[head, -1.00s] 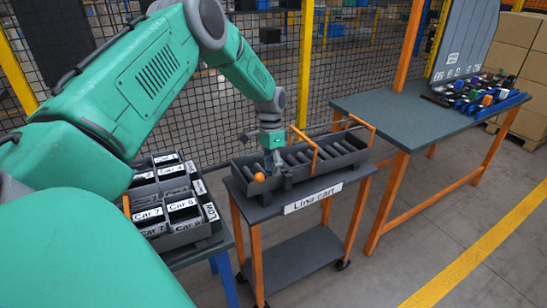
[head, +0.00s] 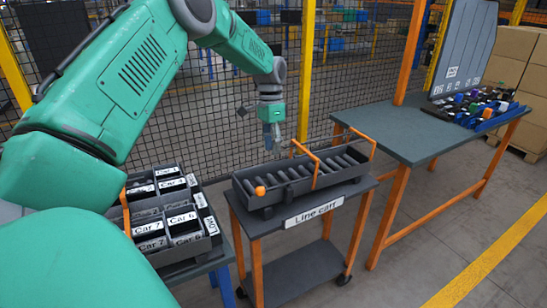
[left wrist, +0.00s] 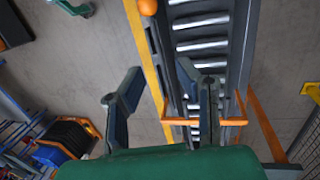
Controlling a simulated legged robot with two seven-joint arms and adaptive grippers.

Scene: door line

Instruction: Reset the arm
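My left arm (head: 150,80) comes in from the left in the head view. Its gripper (head: 271,138) hangs pointing down above and behind the grey roller tray (head: 262,208), clear of it. In the left wrist view the gripper's two fingers (left wrist: 163,90) stand wide apart with nothing between them. The roller tray also shows in the left wrist view (left wrist: 240,65), below the fingers. My right gripper is in neither view.
The tray sits on the line cart (head: 245,226), with an orange knob (head: 260,190) and orange handles (head: 313,165). Bins labelled Car 6 and Car 7 (head: 150,228) stand at left. A green-topped table (head: 405,135) stands at right. Mesh fencing (head: 350,75) runs behind.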

